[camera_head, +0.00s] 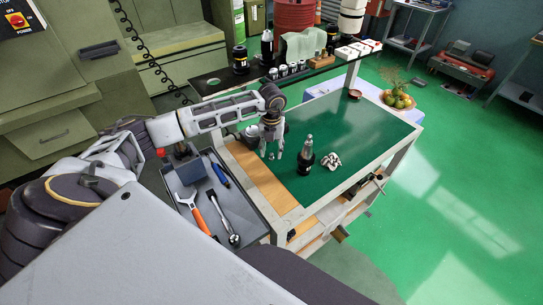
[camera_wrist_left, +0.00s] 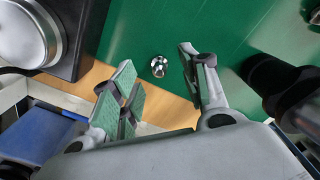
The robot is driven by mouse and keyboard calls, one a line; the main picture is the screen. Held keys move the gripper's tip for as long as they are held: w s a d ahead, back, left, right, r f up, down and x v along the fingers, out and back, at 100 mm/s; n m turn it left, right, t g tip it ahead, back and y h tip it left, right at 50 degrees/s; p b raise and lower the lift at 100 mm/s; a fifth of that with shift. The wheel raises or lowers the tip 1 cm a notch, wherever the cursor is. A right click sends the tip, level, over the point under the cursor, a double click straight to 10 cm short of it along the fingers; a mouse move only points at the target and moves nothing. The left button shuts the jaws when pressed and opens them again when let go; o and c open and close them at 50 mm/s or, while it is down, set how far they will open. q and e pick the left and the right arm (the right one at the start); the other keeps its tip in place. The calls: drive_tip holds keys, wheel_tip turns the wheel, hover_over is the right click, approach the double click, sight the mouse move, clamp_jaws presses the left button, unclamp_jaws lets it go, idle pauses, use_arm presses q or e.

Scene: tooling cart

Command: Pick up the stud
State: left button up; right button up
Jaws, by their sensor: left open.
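The stud (camera_wrist_left: 159,66), a small shiny metal piece, is on the green cart top close to its wooden strip in the left wrist view. My left gripper (camera_wrist_left: 156,62) is open, with its two padded fingers on either side of the stud in that picture and nothing held. The gap in depth between fingers and stud is unclear. In the head view my left gripper (camera_head: 272,152) points down over the left part of the green top, and the stud is too small there to tell apart from the fingers. My right gripper is not in view.
The green top's far right (camera_head: 375,125) is clear.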

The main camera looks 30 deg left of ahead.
sight(271, 156)
use_arm(q)
drive_tip(key=shift+f, duration=1.4)
clamp_jaws()
